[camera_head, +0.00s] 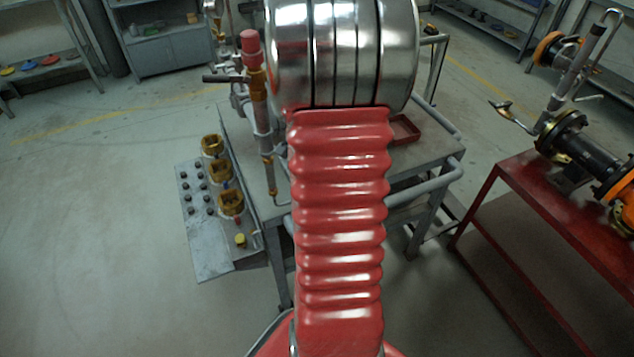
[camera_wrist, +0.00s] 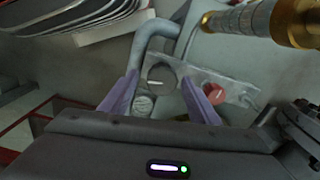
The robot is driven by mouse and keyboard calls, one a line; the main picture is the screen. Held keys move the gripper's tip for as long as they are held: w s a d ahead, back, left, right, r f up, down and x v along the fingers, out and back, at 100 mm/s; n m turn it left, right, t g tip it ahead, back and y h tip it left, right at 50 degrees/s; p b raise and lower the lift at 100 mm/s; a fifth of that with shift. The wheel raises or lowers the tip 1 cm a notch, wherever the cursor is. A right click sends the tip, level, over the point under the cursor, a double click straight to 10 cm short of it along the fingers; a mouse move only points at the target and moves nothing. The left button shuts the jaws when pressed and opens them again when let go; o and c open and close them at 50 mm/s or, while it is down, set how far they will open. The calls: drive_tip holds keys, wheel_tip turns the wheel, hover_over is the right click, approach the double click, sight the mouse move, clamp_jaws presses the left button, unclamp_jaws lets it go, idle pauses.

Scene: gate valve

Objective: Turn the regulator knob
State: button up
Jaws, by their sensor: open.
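In the wrist view, a dark round knob (camera_wrist: 162,78) with a pale line across its face sits on a grey plate (camera_wrist: 240,93). It appears to be the regulator knob. My gripper (camera_wrist: 160,82) is open. Its two purple fingers stand apart, one on each side of the knob in the picture; I cannot tell how far above it they are. A red round button (camera_wrist: 214,93) lies just right of the right finger. In the head view my red arm hides the gripper and the knob.
A brass cylinder (camera_wrist: 292,22) and a flanged part (camera_wrist: 300,125) border the right of the wrist view; a grey bent pipe (camera_wrist: 142,45) passes close by. In the head view, a red-capped brass fitting (camera_head: 251,48) stands on the grey bench (camera_head: 235,140). A red table (camera_head: 545,215) is right.

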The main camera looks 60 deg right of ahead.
wheel_tip(320, 180, up, 14)
idle(0.7)
drive_tip(key=shift+f, duration=0.15)
